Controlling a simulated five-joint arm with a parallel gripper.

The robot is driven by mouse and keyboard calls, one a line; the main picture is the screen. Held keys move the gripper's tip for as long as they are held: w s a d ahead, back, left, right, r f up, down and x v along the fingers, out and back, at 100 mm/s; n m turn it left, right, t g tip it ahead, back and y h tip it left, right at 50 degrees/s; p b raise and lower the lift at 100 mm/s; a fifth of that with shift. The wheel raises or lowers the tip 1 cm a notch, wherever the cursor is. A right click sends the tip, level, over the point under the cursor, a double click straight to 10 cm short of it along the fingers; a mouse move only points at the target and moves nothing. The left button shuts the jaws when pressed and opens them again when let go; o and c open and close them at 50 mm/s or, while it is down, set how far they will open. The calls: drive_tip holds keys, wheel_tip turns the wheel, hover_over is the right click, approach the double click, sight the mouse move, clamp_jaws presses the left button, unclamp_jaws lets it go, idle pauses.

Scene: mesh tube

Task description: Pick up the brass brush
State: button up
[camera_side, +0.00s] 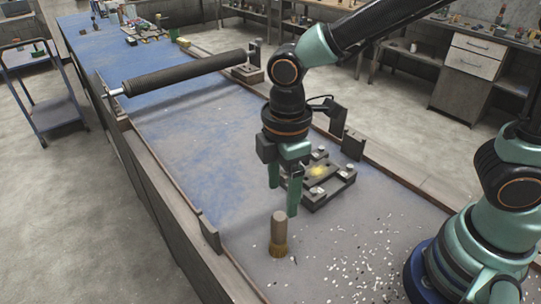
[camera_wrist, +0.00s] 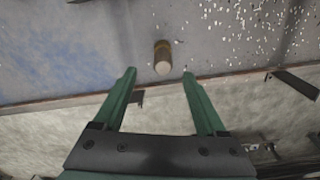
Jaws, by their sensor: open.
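The brass brush (camera_side: 279,234) stands upright on the blue-grey bench top in the side view, bristles down and its light brown handle up. In the wrist view the brush (camera_wrist: 162,58) shows its handle end, beyond the fingertips and between their lines. My gripper (camera_side: 283,198) is open and empty, with its green fingers pointing down. In the side view its fingertips appear just above the handle top and behind it. In the wrist view my gripper (camera_wrist: 159,72) has its two fingers wide apart. Neither finger clearly touches the brush.
A dark fixture plate (camera_side: 335,190) with a yellow spot lies behind my gripper. White chips (camera_side: 365,262) are scattered right of the brush. A dark mesh tube (camera_side: 185,72) spans the bench on supports. A raised edge (camera_side: 212,232) runs along the left side. Blue bench surface left is clear.

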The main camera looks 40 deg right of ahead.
sight(281, 215)
drive_tip(key=shift+s+a+f, duration=0.1)
drive_tip(key=shift+a+f, duration=0.1)
drive_tip(key=shift+f, duration=0.2)
wheel_tip(281, 215, down, 6)
drive_tip(key=shift+f, duration=0.2)
drive_tip(key=shift+a+f, duration=0.15)
drive_tip(key=shift+f, duration=1.2)
drive_tip(key=shift+a+f, duration=0.1)
drive_tip(key=shift+f, duration=1.2)
clamp_jaws()
